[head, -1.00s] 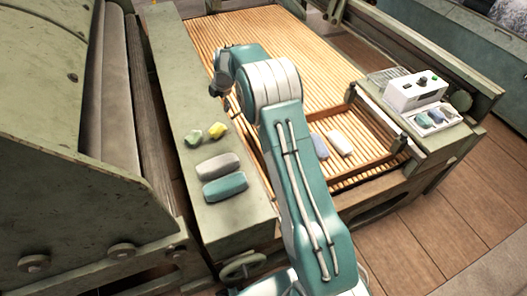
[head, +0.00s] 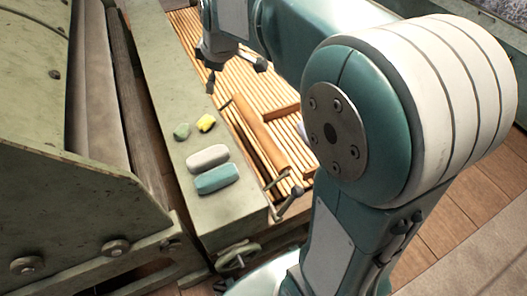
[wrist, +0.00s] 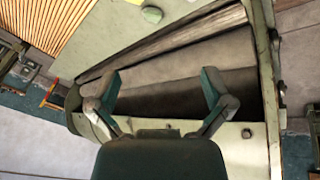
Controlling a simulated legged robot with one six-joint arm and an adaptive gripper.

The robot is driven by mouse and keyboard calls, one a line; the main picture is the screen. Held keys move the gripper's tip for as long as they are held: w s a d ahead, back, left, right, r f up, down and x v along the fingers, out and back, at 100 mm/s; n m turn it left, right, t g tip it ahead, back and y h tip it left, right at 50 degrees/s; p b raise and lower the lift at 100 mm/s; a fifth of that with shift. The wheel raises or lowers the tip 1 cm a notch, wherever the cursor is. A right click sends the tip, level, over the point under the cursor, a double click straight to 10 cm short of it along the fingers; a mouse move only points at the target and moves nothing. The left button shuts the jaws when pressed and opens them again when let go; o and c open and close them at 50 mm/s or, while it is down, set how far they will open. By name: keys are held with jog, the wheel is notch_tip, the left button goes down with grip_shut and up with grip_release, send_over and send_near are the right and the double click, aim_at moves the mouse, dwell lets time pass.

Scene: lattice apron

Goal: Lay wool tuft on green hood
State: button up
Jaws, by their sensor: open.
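A small green lump (head: 182,131) and a yellow lump (head: 206,122) lie side by side on the flat green ledge. A pale grey rounded block (head: 207,158) and a teal one (head: 217,179) lie nearer on the same ledge. I cannot tell for sure which is the wool tuft. The green hood (head: 65,195) is the large worn metal cover at the left. My gripper (head: 236,74) is open and empty, above the slats beyond the lumps. In the wrist view, my gripper (wrist: 160,98) has its fingers wide apart, with a green lump (wrist: 152,14) at the top edge.
The green ledge (head: 160,75) runs between the hood's rollers (head: 95,80) and the slatted wooden bed (head: 185,40). My arm hides the right side. The ledge's far part is bare.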

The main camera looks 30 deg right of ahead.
jog(key=s+m+t, duration=0.1)
jog(key=s+m, duration=1)
jog(key=s, duration=1.3)
jog(key=shift+s+f+h, duration=0.3)
jog(key=shift+f+h, duration=0.1)
